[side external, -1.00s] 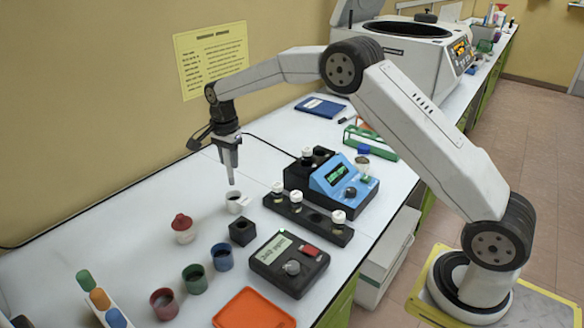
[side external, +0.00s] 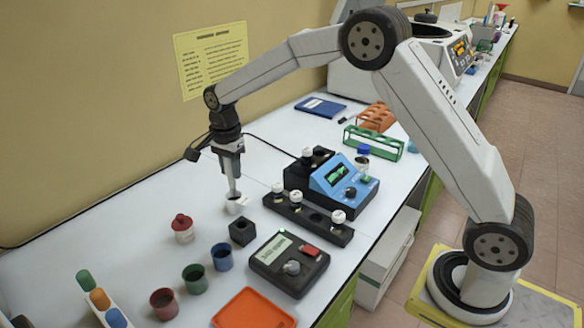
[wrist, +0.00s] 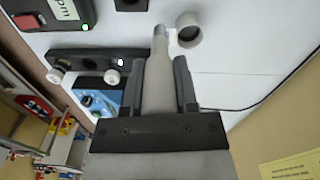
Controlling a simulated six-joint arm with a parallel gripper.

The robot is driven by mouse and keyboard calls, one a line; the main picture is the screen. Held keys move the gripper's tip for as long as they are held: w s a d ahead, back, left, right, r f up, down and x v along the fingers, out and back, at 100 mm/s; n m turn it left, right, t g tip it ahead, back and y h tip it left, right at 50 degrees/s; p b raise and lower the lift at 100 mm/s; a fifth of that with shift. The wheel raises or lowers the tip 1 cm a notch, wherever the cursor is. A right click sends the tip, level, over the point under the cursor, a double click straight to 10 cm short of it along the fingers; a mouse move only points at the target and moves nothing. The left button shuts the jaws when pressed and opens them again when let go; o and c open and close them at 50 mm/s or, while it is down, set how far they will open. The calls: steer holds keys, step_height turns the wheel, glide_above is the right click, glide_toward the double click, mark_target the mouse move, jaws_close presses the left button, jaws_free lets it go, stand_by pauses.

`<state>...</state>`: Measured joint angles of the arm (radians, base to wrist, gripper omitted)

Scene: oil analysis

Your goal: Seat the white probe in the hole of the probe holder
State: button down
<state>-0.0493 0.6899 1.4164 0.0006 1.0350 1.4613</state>
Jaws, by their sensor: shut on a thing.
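My gripper (side external: 231,172) is shut on the white probe, which hangs roughly upright with its tip down. The wrist view shows the pale, tapered probe (wrist: 158,85) between the two dark fingers of my gripper (wrist: 159,70), with a narrower grey tip. In the side view the tip overlaps a small white cup (side external: 238,205). In the wrist view the tip is just left of the cup (wrist: 188,30), so I cannot tell whether it is over the opening. A black block with a square top and a hole (side external: 242,232), apparently the probe holder, stands just in front of the cup.
A black vial rack (side external: 308,217) and a blue instrument (side external: 343,180) stand to the right. A black meter (side external: 289,263) is in front. A red-capped jar (side external: 182,229) and coloured cups are left.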

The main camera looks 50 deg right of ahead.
steer(key=shift+s+a+r, duration=0.1)
steer(key=shift+s+a, duration=0.3)
steer(key=shift+s, duration=0.3)
steer(key=shift+s+a+r, duration=0.1)
steer(key=shift+s+a, duration=0.25)
steer(key=shift+s, duration=0.4)
steer(key=shift+s+a+r, duration=0.1)
steer(key=shift+s+a, duration=0.3)
steer(key=shift+s, duration=0.3)
steer(key=shift+f, duration=0.25)
steer(key=shift+f, duration=2.45)
steer(key=shift+f, duration=2.35)
jaws_free()
steer(key=shift+r, duration=0.15)
